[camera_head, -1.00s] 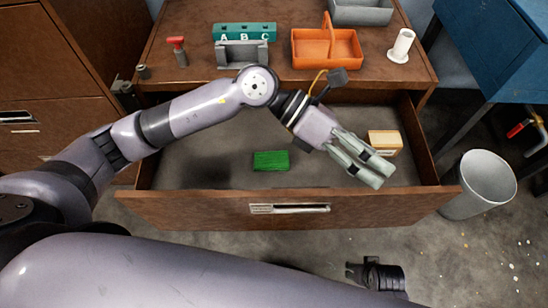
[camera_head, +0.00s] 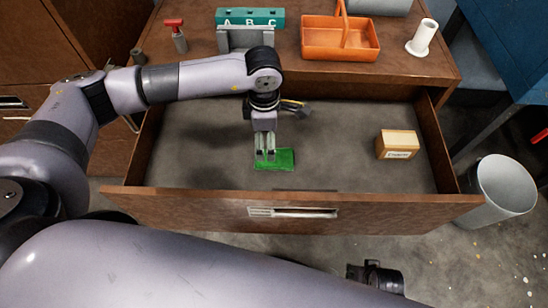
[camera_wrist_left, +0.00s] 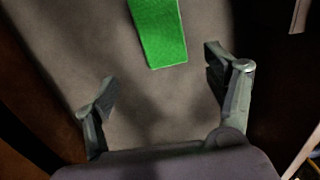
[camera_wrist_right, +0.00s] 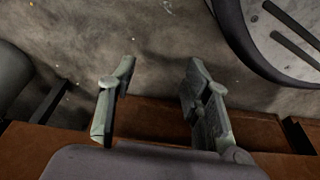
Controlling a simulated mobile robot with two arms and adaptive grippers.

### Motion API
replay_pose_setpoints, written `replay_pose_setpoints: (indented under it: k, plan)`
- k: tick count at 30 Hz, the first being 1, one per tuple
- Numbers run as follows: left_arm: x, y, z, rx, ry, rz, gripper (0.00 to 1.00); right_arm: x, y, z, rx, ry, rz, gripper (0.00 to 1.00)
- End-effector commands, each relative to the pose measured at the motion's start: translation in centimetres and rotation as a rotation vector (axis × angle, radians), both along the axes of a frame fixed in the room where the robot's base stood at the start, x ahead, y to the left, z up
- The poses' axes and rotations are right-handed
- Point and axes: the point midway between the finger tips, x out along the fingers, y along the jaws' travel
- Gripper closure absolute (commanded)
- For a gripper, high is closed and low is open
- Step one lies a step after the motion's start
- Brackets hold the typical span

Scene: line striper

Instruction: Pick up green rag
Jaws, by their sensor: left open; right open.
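The green rag (camera_head: 285,159) lies flat in the open drawer, left of the drawer's middle. My left gripper (camera_head: 265,157) points down over the rag's left part in the head view and hides some of it. In the left wrist view the rag (camera_wrist_left: 158,32) lies ahead of the open fingers of my left gripper (camera_wrist_left: 160,80), apart from them, with bare drawer floor between. My right gripper (camera_wrist_right: 155,80) is open and empty in its wrist view, above the grey floor and a brown wooden edge.
The drawer (camera_head: 200,202) also holds a small tan box (camera_head: 397,144) at the right. On the top behind stand an orange caddy (camera_head: 340,50), a teal A B C block (camera_head: 250,17), a red-topped spray bottle (camera_head: 176,36) and a white roll (camera_head: 422,38). A bin (camera_head: 503,185) stands right.

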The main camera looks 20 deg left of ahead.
Motion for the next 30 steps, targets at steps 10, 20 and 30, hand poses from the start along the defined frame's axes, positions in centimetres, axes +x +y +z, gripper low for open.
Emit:
replay_pose_setpoints:
  k: [10, 20, 30]
  plan:
    - [-0.1, -0.1, -3.3, -0.001, 0.001, 0.0, 0.22, 0.5, 0.0, 1.1, 0.0, -0.005, -0.001, 0.55]
    - [-0.2, -0.8, -7.6, -0.001, 0.003, 0.0, 0.22, 1.1, 0.1, 2.6, 0.001, -0.016, -0.003, 0.55]
    - [-0.1, -0.9, -8.2, -0.002, 0.0, 0.0, 0.26, 1.1, 0.1, 3.0, 0.0, -0.014, -0.003, 0.55]
